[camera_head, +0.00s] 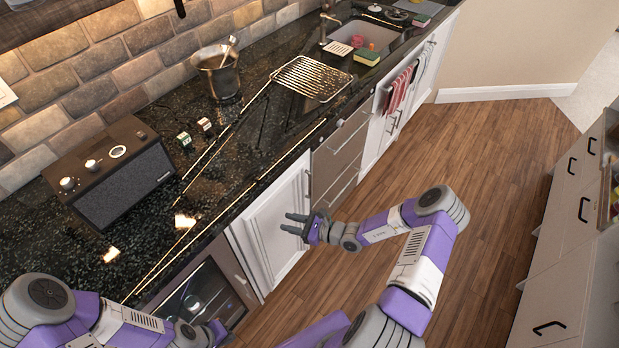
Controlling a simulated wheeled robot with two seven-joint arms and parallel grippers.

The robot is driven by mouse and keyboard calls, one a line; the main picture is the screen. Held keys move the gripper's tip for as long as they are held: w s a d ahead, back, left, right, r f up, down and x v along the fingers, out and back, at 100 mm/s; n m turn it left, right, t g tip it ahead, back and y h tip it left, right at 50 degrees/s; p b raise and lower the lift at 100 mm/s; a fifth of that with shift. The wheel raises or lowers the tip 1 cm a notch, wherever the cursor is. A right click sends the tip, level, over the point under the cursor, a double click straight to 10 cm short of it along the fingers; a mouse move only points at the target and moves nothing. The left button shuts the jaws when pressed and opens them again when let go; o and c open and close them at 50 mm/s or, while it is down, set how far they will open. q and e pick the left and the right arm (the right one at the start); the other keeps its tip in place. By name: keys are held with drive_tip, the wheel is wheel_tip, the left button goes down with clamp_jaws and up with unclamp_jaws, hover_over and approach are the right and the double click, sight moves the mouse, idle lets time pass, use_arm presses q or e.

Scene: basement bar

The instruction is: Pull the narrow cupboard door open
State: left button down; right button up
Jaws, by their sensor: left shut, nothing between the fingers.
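The narrow cupboard door (266,226) is a white panelled door under the dark counter, left of the drawers. My left gripper (224,333) is low at the bottom edge, shut and empty, near the glass-fronted cabinet.
A glass-fronted cabinet (197,297) is left of the door, and drawers (340,160) are right of it. The counter holds a black radio (113,172), a pot (217,72) and a wire rack (311,78). Wooden floor (480,180) is clear up to the right-hand cabinets (565,240).

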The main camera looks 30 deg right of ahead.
sight(310, 180)
drive_tip(key=w+d+r+m+t+h, duration=0.1)
drive_tip(key=w+d+m+t+h, duration=0.15)
drive_tip(key=d, duration=0.45)
drive_tip(key=w+d+r+m+t+h, duration=0.1)
drive_tip(key=d+r+m+t+h, duration=0.2)
drive_tip(key=d, duration=0.4)
drive_tip(key=w+a+f+m+h+b, duration=0.1)
drive_tip(key=w, duration=0.6)
drive_tip(key=shift+f+b, duration=0.15)
drive_tip(key=shift+b, duration=0.15)
drive_tip(key=shift+a, duration=0.1)
clamp_jaws()
